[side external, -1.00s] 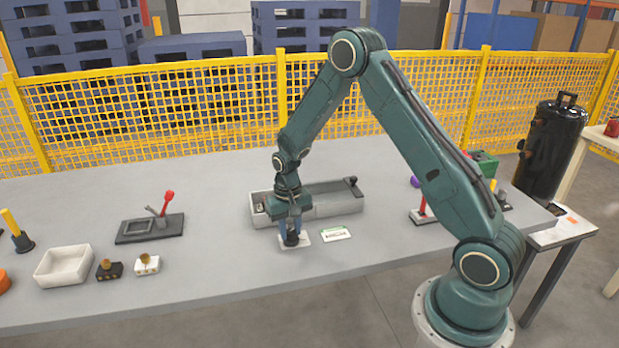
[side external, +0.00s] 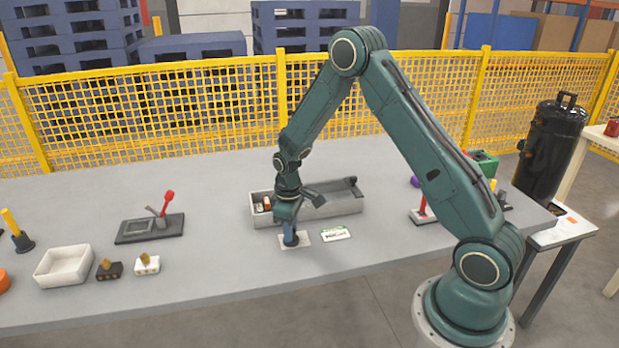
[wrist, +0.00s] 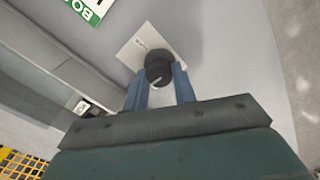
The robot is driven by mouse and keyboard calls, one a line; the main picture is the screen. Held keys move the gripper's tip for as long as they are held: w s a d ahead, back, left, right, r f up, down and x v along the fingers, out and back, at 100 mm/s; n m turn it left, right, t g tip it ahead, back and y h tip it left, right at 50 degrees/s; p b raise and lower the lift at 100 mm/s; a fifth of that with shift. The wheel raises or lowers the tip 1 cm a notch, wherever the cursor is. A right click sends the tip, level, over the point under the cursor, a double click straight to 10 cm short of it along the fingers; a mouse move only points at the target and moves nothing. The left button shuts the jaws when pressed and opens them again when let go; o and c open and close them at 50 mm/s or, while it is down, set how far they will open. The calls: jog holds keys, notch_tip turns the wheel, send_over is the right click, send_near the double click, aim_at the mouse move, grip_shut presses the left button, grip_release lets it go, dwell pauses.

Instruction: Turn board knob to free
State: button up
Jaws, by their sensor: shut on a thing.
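The board knob is a round dark knob (wrist: 159,68) with a pale pointer line, set on a white plate (side external: 305,237) on the table. The plate also shows in the wrist view (wrist: 140,44), with small marking on it that I cannot read. My gripper (side external: 290,238) points down over the plate. Its two blue fingers (wrist: 160,85) are shut on the knob, one on each side. In the side view the fingers hide most of the knob. A white and green label (side external: 335,234) lies on the table just right of the plate; part of it shows in the wrist view (wrist: 88,8).
A long grey open tray (side external: 335,208) stands right behind my gripper. A red-handled lever on a dark base (side external: 150,228), a white bin (side external: 63,265) and two small blocks stand left. Another red lever (side external: 422,208) stands right. The table front between is clear.

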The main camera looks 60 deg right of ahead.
jog(key=shift+n, duration=0.3)
jog(key=o, duration=1)
jog(key=shift+r, duration=0.2)
notch_tip(320, 180, up, 14)
jog(key=shift+f, duration=0.25)
jog(key=shift+a+r, duration=0.1)
jog(key=shift+a, duration=0.05)
